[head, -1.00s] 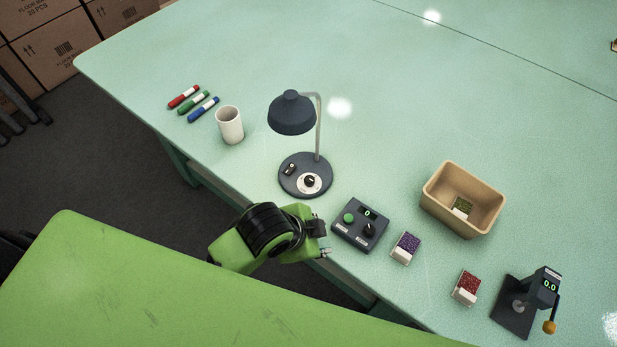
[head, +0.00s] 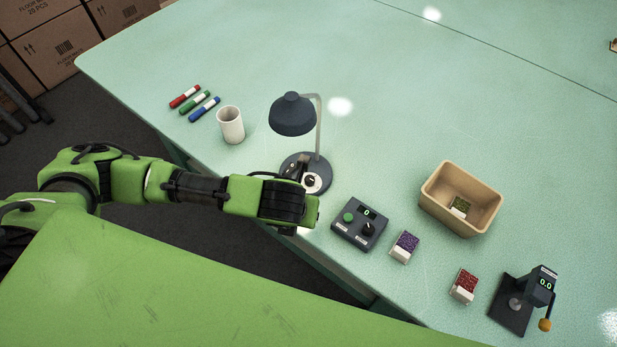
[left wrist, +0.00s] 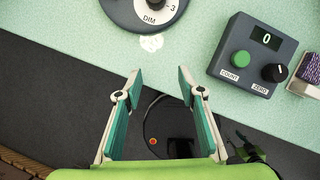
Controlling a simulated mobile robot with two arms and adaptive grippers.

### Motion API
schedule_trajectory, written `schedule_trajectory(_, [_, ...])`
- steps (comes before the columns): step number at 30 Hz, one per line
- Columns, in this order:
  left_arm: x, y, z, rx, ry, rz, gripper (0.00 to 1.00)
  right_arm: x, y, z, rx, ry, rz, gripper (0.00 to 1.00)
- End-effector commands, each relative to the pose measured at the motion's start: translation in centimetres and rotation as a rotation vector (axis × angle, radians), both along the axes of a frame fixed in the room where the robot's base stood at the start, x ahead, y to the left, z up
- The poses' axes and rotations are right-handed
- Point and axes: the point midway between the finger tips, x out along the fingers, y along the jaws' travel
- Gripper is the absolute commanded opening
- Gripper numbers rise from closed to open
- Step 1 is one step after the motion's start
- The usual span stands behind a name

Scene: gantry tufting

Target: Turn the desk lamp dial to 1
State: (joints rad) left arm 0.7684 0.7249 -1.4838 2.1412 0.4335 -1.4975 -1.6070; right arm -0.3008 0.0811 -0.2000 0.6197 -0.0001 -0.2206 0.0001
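The dark blue desk lamp (head: 292,115) stands upright near the table's front edge. Its round base carries a white dial (head: 312,183) with a black knob; the knob's setting is too small to read. In the left wrist view the lamp base (left wrist: 118,12) is cut off by the top edge, with the dial plate (left wrist: 153,15) showing "DIM" and "3". My left gripper (left wrist: 160,76) is open and empty, its fingers apart, short of the lamp base. My right gripper is not in view.
A counter box (head: 360,224) with green button and black knob stands right of the lamp. A tan bin (head: 455,220) and small bead boxes are to the right. The table behind is clear.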

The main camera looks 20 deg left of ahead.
Motion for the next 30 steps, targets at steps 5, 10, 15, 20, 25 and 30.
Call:
schedule_trajectory(5, [4.0,0.4,0.4,-0.002,-0.004,0.005,0.36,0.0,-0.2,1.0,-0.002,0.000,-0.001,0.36])
schedule_trajectory(10, [7.4,0.7,0.3,-0.003,-0.003,0.005,0.36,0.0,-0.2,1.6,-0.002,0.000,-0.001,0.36])
schedule_trajectory(15, [9.8,0.9,0.2,-0.003,-0.002,0.005,0.36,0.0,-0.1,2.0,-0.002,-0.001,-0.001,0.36])
schedule_trajectory(20, [10.1,0.9,-0.7,-0.003,0.001,0.002,0.36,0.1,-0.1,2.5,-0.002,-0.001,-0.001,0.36])
schedule_trajectory(25, [10.2,0.9,-1.0,-0.004,-0.001,0.002,0.36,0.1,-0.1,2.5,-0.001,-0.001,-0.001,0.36])
schedule_trajectory(30, [10.2,0.9,-1.1,-0.004,-0.001,0.002,0.36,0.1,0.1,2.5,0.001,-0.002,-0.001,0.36])
